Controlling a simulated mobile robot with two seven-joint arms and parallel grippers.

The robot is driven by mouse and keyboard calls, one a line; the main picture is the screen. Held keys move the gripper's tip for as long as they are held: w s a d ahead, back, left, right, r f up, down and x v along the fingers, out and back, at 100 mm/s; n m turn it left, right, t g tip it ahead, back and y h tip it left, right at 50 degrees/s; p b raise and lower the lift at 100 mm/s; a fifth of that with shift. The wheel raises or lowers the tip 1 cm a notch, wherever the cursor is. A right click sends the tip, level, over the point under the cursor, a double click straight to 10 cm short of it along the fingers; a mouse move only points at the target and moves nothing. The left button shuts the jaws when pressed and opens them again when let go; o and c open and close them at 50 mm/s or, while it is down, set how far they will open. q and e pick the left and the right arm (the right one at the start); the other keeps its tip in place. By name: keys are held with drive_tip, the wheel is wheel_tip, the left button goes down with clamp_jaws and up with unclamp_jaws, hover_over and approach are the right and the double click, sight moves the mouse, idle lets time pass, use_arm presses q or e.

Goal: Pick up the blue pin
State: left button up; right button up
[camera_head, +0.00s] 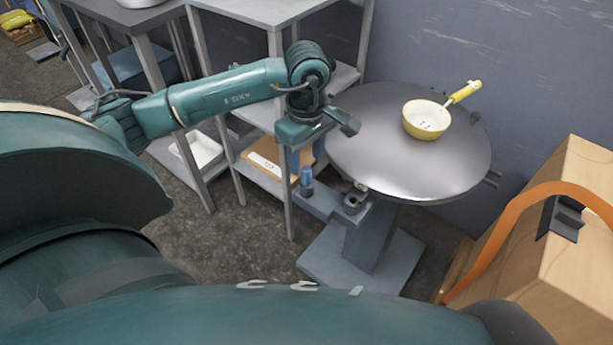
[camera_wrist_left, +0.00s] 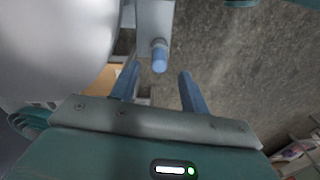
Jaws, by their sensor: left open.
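The blue pin (camera_head: 307,179) stands upright on a grey bracket (camera_head: 322,204) low at the side of the round table's pedestal. In the left wrist view the pin (camera_wrist_left: 159,58) shows just beyond the fingertips, about midway between them. My left gripper (camera_head: 305,163) points down above the pin, beside the table edge. Its two blue fingers are open and empty, and they also show in the left wrist view (camera_wrist_left: 159,78). No contact with the pin is visible. My right gripper is not in view.
A round metal table (camera_head: 385,165) holds a yellow pan (camera_head: 424,131) with its handle pointing up right. A grey shelf rack (camera_head: 235,165) stands close on the left. A wooden box (camera_head: 560,230) with an orange band is at the right. Bare floor lies in front.

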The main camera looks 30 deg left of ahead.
sight(306, 168)
use_arm(q)
wheel_tip(306, 168, down, 5)
drive_tip(key=shift+r, duration=0.1)
clamp_jaws()
idle(0.5)
